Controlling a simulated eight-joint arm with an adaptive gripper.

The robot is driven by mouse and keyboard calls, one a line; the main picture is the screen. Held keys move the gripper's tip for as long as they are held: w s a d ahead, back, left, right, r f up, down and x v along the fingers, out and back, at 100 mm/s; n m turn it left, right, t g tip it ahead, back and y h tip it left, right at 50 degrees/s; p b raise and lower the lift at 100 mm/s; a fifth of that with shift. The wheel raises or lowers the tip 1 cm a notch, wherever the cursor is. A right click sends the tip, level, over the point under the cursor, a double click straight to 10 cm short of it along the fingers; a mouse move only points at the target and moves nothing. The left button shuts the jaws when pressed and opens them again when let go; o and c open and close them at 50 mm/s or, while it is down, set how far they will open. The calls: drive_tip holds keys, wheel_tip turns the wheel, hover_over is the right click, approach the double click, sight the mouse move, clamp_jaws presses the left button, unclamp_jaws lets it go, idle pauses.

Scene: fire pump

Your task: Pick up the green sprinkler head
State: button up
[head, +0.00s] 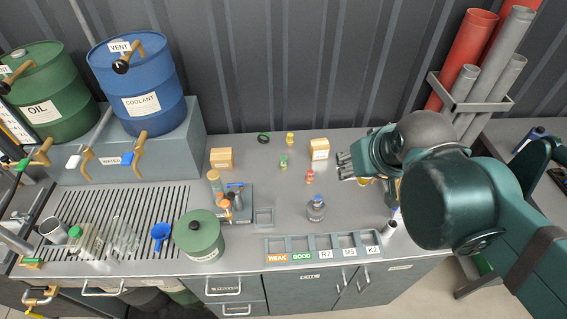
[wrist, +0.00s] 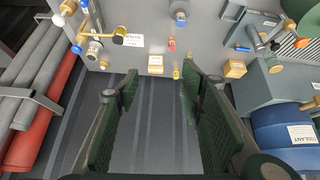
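The green sprinkler head (head: 283,161) is small and stands on the grey bench between two cardboard boxes. It also shows, very small, in the wrist view (wrist: 189,56), just beyond the tip of the right-hand finger. A yellow one (head: 290,138) stands behind it and a red one (head: 310,176) to its front right. My gripper (head: 350,165) is above the bench, to the right of the green head and apart from it. In the wrist view my gripper (wrist: 158,80) has its two green-padded fingers wide apart with nothing between them.
A labelled box (head: 319,149) stands between my gripper and the yellow head; another box (head: 221,158) is to the left. A blue-topped grey item (head: 316,208) stands in front, behind the labelled tray (head: 323,246). The ribbed wall (head: 300,60) closes the back.

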drive_tip(key=w+a+f+n+g, duration=0.1)
drive_tip(key=w+a+n+g, duration=0.3)
drive_tip(key=w, duration=0.6)
drive_tip(key=n+g+b, duration=0.2)
drive_tip(key=n+g, duration=0.1)
drive_tip(key=n, duration=0.8)
hover_over(284, 157)
drive_tip(key=f, duration=2.3)
drive_tip(key=shift+s+d+f, duration=0.2)
drive_tip(key=shift+s+f, duration=0.05)
drive_tip(key=shift+f, duration=0.05)
drive_tip(key=shift+w+a+f+n, duration=0.15)
drive_tip(key=shift+f+n, duration=0.15)
drive_tip(key=shift+f, duration=0.15)
drive_tip(key=shift+f, duration=0.1)
drive_tip(key=shift+f, duration=1.2)
drive_tip(key=shift+f, duration=0.1)
